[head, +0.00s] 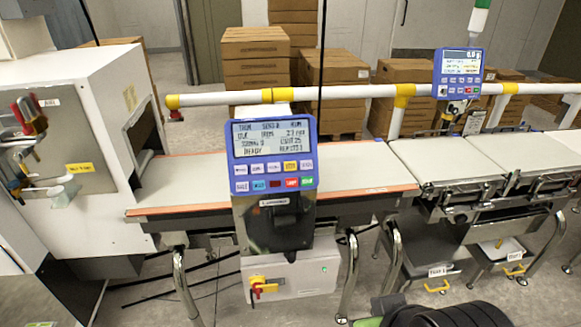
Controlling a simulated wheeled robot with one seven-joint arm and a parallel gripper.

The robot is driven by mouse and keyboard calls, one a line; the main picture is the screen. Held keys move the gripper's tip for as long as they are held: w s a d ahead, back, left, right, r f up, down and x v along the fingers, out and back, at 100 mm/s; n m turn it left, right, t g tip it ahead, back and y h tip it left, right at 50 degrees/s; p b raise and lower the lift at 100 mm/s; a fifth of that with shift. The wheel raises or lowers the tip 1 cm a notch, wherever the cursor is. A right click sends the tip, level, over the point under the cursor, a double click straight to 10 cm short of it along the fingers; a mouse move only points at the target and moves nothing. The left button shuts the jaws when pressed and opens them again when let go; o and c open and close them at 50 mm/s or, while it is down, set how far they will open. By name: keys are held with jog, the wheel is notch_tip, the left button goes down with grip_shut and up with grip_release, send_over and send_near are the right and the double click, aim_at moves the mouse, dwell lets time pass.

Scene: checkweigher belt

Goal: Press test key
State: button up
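The near control panel (272,154) is a blue-framed unit with a lit screen (271,140) above two rows of keys. The upper row has white keys and a yellow-orange key (290,167). The key labels are too small to tell surely which one is the test key.
The panel stands before a conveyor belt (180,180), with a white machine (90,140) at left. A second blue panel (460,72) is at the upper right. A white-and-yellow rail (350,91) runs behind. A grey switch box (300,277) sits below the panel.

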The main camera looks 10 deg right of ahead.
grip_shut()
dwell(1.4)
